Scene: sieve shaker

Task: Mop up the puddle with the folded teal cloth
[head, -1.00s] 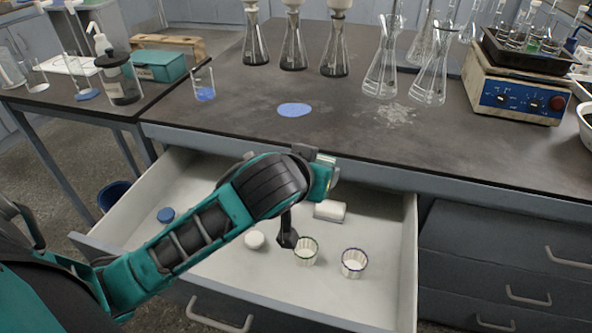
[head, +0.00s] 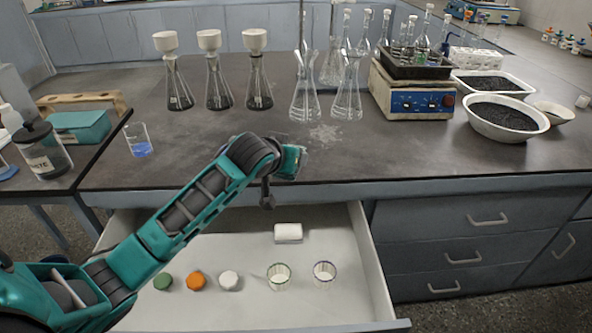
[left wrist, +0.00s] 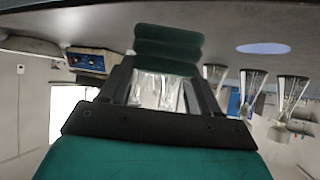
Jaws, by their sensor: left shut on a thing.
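The folded teal cloth (left wrist: 168,48) is dark green in the left wrist view, a thick folded pad between the black fingertips. My left gripper (left wrist: 167,68) is shut on it. The puddle (left wrist: 263,47) is a flat pale-blue oval on the dark bench top, to the right of the cloth and apart from it in that view. The hand end (head: 291,162) is over the bench's front edge. My right gripper is not in view.
An open drawer (head: 345,290) below holds cups, caps and a white block. A beaker of blue liquid (head: 138,140) stands left. Funnel flasks (head: 217,88), clear flasks (head: 305,98) and a hotplate (head: 410,95) line the bench. A whitish patch (head: 325,133) lies before the clear flasks.

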